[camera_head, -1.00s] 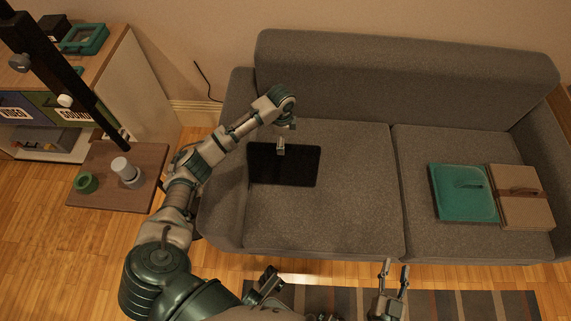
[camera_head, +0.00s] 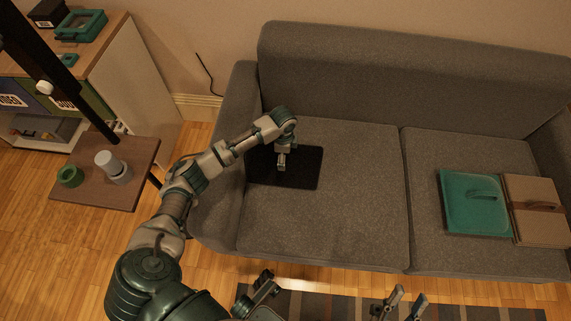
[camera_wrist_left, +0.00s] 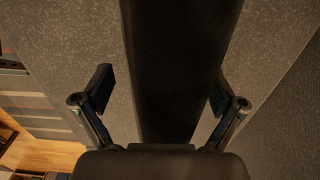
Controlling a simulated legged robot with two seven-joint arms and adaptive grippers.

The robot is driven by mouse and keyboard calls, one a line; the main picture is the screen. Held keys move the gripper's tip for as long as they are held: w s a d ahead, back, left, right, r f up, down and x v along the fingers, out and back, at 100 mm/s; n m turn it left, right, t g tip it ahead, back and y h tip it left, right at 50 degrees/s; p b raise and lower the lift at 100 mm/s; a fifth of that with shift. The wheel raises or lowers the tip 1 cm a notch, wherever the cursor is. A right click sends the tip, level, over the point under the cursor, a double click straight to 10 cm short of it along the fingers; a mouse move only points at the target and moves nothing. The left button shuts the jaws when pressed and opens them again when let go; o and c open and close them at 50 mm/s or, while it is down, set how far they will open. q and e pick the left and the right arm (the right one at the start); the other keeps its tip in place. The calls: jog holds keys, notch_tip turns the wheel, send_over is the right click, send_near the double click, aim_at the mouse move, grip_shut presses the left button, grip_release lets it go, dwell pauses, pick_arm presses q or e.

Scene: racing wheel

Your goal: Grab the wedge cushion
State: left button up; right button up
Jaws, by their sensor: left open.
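A flat black piece, which I take as the wedge cushion (camera_head: 305,170), lies on the left seat of the grey sofa. In the left wrist view the black cushion (camera_wrist_left: 178,60) runs as a dark band between the two fingers. My left gripper (camera_head: 281,168) points down over the cushion in the head view. Its fingers are open in the wrist view (camera_wrist_left: 160,92), one on each side of the band, with no clear contact. My right gripper (camera_head: 409,294) is at the bottom of the head view, fingers apart and empty, away from the cushion.
The grey sofa (camera_head: 335,215) has a left armrest beside my left arm. A teal case (camera_head: 472,212) and a brown case (camera_head: 535,222) lie on the right seat. A small side table (camera_head: 130,165) holds a green ring (camera_head: 70,177) and a grey cylinder (camera_head: 118,172).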

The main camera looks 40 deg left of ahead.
pick_arm(q)
grip_shut()
dwell(0.4)
